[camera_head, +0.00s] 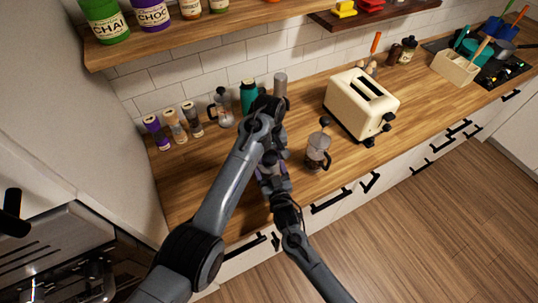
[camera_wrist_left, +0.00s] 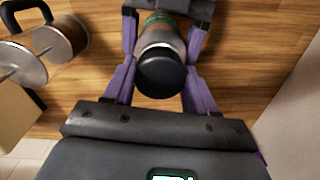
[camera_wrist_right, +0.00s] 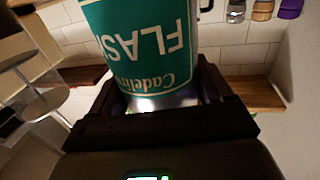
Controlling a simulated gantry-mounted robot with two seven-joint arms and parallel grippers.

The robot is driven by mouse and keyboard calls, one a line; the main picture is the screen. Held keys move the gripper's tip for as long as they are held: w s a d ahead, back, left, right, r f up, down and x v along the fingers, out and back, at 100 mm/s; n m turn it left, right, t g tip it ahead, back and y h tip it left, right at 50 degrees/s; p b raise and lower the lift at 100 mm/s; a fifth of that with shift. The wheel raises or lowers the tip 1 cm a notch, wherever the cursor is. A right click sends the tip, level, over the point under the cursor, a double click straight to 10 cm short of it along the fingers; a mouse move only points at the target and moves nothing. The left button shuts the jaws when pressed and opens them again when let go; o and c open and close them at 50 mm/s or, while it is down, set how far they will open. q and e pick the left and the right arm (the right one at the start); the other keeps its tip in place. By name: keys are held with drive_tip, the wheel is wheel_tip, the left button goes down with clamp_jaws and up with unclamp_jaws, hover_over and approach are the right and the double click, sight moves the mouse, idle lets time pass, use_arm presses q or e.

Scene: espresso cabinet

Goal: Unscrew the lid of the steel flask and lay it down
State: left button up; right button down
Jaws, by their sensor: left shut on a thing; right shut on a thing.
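The steel flask has a black lid (camera_wrist_left: 161,73) that faces the camera in the left wrist view. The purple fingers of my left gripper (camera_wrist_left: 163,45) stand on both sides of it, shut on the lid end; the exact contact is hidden. The flask's teal label (camera_wrist_right: 140,45) fills the middle of the right wrist view, and my right gripper (camera_wrist_right: 160,92) is shut on the flask body. In the head view my left gripper (camera_head: 270,160) and right gripper (camera_head: 272,182) meet near the counter's front, and the arms largely hide the flask.
A French press (camera_head: 318,152) stands close on the right, with a cream toaster (camera_head: 362,103) beyond it. A teal canister (camera_head: 249,95), a steel cylinder (camera_head: 280,86), another press (camera_head: 222,107) and jars (camera_head: 176,125) line the back. Wooden counter (camera_head: 190,190) is clear at left.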

sight(269, 155)
use_arm(q)
drive_tip(key=shift+r, duration=0.6)
drive_tip(key=shift+r, duration=0.15)
drive_tip(key=shift+r, duration=1.9)
use_arm(e)
unclamp_jaws()
